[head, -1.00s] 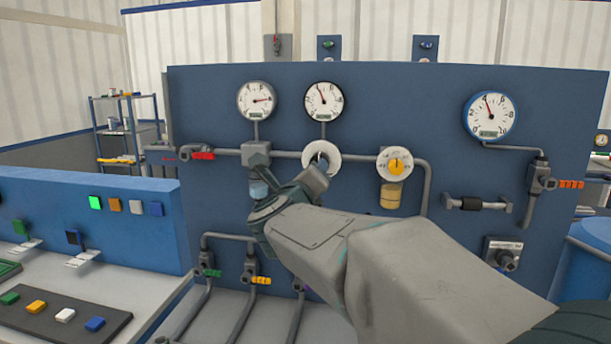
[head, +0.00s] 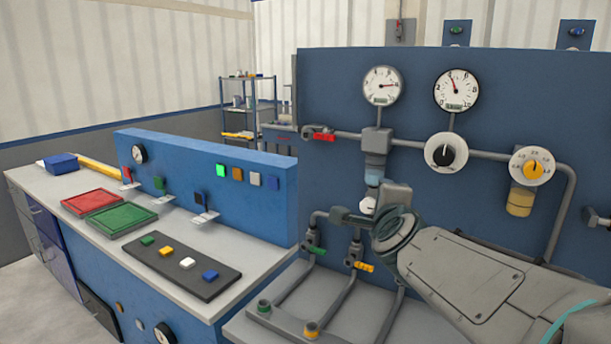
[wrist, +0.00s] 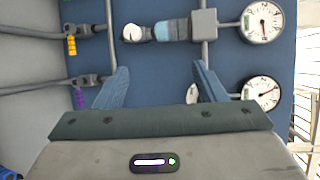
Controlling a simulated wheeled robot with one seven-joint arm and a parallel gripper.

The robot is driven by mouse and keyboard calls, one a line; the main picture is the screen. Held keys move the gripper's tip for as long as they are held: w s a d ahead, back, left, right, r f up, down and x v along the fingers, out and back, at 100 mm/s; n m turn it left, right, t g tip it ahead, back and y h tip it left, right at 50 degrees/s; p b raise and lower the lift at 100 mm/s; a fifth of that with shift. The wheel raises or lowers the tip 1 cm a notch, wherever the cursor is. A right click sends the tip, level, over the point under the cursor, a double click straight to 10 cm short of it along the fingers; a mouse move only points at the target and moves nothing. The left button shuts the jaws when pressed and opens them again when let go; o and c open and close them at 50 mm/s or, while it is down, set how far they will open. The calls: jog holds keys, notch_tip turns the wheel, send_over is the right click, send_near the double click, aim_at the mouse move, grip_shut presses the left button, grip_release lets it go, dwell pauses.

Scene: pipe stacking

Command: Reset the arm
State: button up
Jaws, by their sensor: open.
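My arm reaches in from the lower right of the head view, in front of the blue pipe panel (head: 340,100). My gripper (wrist: 160,85) shows in the wrist view with its two blue fingers spread apart and nothing between them. In the head view the fingers are hidden behind the grey wrist. Past the fingers, the wrist view shows the panel with pipes, a blue-grey filter (wrist: 172,30) and two gauges. In the head view the black-knobbed white dial (head: 446,153) is in plain sight, up and right of the wrist.
A yellow dial (head: 532,166) and two gauges sit on the panel. Valves with green (head: 315,248) and orange (head: 360,266) handles are close to my wrist. A workbench at left holds a red tray (head: 90,202), a green tray (head: 122,219) and a button strip (head: 180,263).

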jog(key=s+a+f+n+g+y, duration=0.45)
jog(key=s+f+n+g, duration=0.25)
jog(key=s+f+n, duration=0.5)
jog(key=s+d+f+n+g+h, duration=0.2)
jog(key=s+f+n+g, duration=0.3)
jog(key=s+f+n, duration=0.3)
jog(key=shift+s+d+f+g, duration=0.4)
jog(key=shift+s+d+f, duration=0.25)
jog(key=shift+s, duration=0.45)
jog(key=shift+a+h, duration=0.1)
jog(key=shift+h, duration=0.15)
dwell(1.1)
